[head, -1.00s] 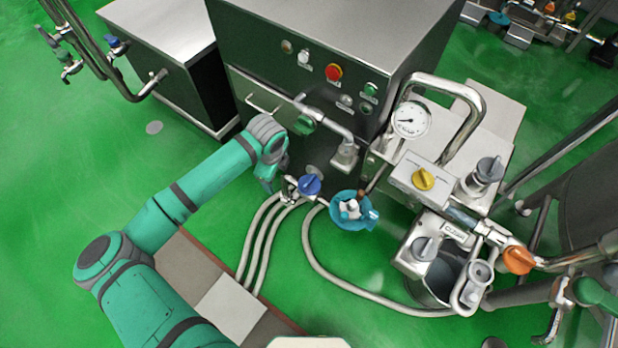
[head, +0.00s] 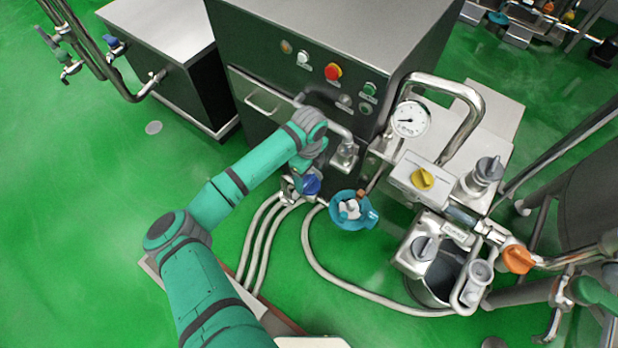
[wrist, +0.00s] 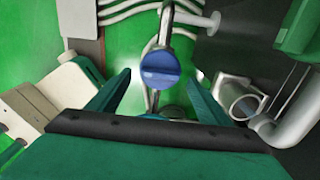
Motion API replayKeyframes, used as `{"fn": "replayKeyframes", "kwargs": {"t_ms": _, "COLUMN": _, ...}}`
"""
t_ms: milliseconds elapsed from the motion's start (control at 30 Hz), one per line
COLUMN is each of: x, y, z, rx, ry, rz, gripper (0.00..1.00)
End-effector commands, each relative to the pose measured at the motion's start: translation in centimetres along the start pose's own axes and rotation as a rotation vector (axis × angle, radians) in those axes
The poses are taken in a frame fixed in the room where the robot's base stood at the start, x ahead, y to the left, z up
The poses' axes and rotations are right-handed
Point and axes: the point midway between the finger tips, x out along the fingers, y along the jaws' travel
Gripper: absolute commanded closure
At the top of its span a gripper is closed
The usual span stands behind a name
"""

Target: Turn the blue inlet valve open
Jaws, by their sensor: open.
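The blue inlet valve (head: 312,186) has a round blue knob on a steel pipe fitting, low in front of the steel cabinet. In the wrist view its blue knob (wrist: 160,70) shows a raised bar lying across its face, roughly level in the picture. My gripper (wrist: 160,78) is open. Its two green fingers stand left and right of the knob in the picture, with a visible gap on each side. In the head view my gripper is at the valve, and my wrist partly hides the fitting. I cannot tell the depth between fingertips and knob.
The steel cabinet (head: 330,25) with coloured buttons rises behind. Green floor (head: 100,235) is clear at left.

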Motion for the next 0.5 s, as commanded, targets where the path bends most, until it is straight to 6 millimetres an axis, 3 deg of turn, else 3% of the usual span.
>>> {"fn": "replayKeyframes", "kwargs": {"t_ms": 200, "x": 2.3, "y": 0.0, "z": 0.0, "rx": -0.001, "ry": 0.001, "rz": 0.0, "gripper": 0.28}}
{"fn": "replayKeyframes", "kwargs": {"t_ms": 500, "x": 2.8, "y": 0.0, "z": 0.0, "rx": 0.0, "ry": 0.001, "rz": -0.001, "gripper": 0.28}}
